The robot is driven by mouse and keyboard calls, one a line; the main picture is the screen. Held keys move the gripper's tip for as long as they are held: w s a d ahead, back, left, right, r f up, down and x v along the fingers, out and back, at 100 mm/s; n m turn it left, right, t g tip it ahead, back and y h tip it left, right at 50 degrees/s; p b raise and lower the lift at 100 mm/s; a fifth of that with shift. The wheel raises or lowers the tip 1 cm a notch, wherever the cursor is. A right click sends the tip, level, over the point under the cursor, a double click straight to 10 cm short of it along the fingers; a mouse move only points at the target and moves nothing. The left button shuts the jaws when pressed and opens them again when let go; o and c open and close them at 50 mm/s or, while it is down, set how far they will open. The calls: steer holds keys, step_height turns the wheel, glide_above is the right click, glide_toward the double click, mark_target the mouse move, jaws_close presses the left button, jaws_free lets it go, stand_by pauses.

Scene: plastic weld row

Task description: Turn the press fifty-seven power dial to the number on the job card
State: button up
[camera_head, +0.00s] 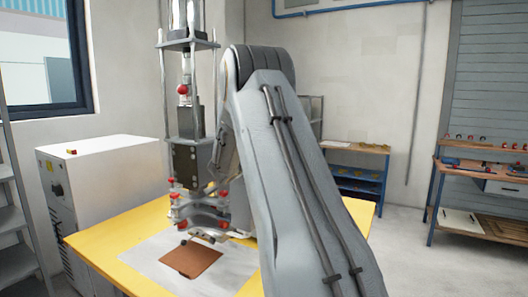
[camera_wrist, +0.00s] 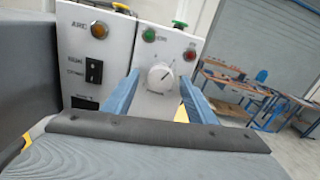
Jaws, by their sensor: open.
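The power dial (camera_wrist: 160,78) is a round white knob on a pale control box, with small marks around it that are too small to read. Its pointer setting is not clear. My gripper (camera_wrist: 159,77) is open, with one blue finger on the left of the dial and one on the right. I cannot tell whether either finger touches it. In the head view my arm hides the dial. The press (camera_head: 186,150) stands at the yellow table. I cannot make out a job card in either view.
A green light (camera_wrist: 149,35) and a red light (camera_wrist: 190,55) sit above the dial. A neighbouring box (camera_wrist: 97,60) has an amber light and a black switch. A brown sheet (camera_head: 192,261) lies on the yellow table (camera_head: 110,238). A white cabinet (camera_head: 105,190) stands left.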

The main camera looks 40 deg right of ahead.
steer(key=shift+d, duration=0.1)
steer(key=c, duration=1.1)
steer(key=shift+o, duration=0.2)
steer(key=shift+f+m+b, duration=0.1)
steer(key=shift+m+b, duration=0.3)
steer(key=shift+b, duration=0.5)
steer(key=m+b, duration=0.9)
steer(key=b, duration=1)
steer(key=shift+m+b, duration=0.4)
steer(key=shift+m, duration=0.1)
